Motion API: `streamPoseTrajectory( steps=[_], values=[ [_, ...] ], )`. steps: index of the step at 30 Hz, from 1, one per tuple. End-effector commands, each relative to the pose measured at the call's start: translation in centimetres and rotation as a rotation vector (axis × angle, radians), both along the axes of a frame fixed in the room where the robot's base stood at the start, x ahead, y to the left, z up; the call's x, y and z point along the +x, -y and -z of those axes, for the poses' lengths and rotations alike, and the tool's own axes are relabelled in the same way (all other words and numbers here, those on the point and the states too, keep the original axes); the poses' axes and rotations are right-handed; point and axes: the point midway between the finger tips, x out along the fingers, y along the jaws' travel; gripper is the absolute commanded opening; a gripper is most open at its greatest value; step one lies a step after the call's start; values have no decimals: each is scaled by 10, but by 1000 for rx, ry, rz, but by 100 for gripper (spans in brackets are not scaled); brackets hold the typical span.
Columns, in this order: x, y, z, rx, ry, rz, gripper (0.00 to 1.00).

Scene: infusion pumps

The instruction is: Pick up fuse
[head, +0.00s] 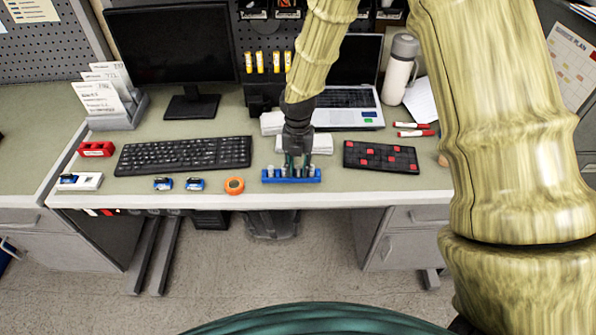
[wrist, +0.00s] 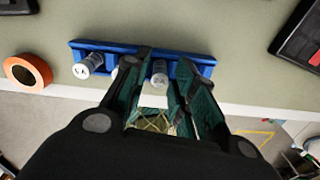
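A blue rack (head: 290,180) stands near the front edge of the desk and holds a few small silver-grey fuses upright. In the wrist view the rack (wrist: 207,61) shows a fuse (wrist: 90,64) at its left end. A second fuse (wrist: 160,72) shows between my fingertips. Another, beside my left finger, is mostly hidden by it. My gripper (head: 297,158) is over the rack, pointing down. In the wrist view my gripper (wrist: 161,66) has its fingers apart, one on each side of the second fuse, with a small gap showing. Whether a finger touches the rack is unclear.
An orange tape roll (head: 234,185) lies left of the rack, with small blue items (head: 194,184) beyond it. A black tray with red pieces (head: 380,157) lies to the right. A keyboard (head: 183,155), monitor (head: 170,45), laptop (head: 350,108) and bottle (head: 399,70) stand behind.

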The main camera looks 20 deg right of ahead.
Motion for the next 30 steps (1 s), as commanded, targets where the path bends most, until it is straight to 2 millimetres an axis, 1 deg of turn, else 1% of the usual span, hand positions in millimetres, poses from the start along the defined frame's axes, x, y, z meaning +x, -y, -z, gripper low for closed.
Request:
streamPoseTrajectory(
  steps=[1, 4, 5, 17, 23, 29, 30],
  values=[
    [0, 0, 0, 0, 0, 0, 19],
    [0, 0, 0, 0, 0, 0, 1],
    [0, 0, 0, 0, 0, 0, 0],
    [0, 0, -2, 1, 0, 0, 0],
    [1, -1, -13, 1, 2, -1, 0],
    [0, 0, -34, 1, 3, 0, 0],
    [-6, -2, -34, 0, -1, -3, 0]
  ],
)
